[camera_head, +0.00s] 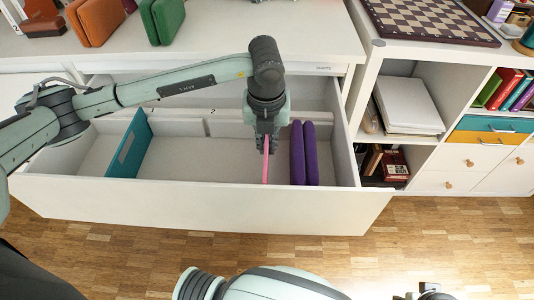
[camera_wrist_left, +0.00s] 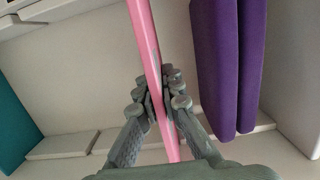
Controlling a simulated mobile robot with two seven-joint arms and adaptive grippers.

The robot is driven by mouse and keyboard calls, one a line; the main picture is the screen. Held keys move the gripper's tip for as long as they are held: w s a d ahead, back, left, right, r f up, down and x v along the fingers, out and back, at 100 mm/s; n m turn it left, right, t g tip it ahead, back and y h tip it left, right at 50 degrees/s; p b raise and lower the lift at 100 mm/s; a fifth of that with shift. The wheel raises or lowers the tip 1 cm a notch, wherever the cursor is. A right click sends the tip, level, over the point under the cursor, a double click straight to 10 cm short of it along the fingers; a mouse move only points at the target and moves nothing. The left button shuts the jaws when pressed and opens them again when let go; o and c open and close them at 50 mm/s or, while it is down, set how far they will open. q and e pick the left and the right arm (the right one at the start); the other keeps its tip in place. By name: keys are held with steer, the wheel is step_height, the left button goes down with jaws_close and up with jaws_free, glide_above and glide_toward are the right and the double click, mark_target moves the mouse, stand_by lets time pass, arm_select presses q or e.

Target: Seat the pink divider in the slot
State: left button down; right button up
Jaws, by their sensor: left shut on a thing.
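The pink divider (camera_head: 266,165) is a thin upright panel, seen nearly edge-on inside the open drawer (camera_head: 200,212). My left gripper (camera_head: 267,143) points down and is shut on it; the wrist view shows the fingers (camera_wrist_left: 163,105) on both sides of the pink divider (camera_wrist_left: 147,45). Whether its lower edge touches the drawer floor cannot be told. White slotted rails (camera_head: 178,128) run along the drawer's back wall, with labels 1 and 2 above. The pink divider is right of label 2.
A teal divider (camera_head: 128,146) stands across the drawer near label 1. Two purple slabs (camera_head: 304,152) stand close right of the pink divider. The drawer floor between teal and pink is clear. A shelf unit (camera_head: 435,160) stands at the right.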

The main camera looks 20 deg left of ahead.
arm_select(q)
step_height(320, 180, down, 4)
steer(key=shift+r, duration=0.1)
arm_select(e)
steer(key=shift+d+f, duration=0.1)
steer(key=shift+f, duration=0.05)
steer(key=shift+d+f, duration=0.1)
arm_select(q)
steer(key=shift+f, duration=0.2)
steer(key=c, duration=2)
jaws_free()
steer(key=o, duration=0.3)
arm_select(e)
steer(key=shift+r, duration=0.6)
steer(key=shift+f, duration=0.1)
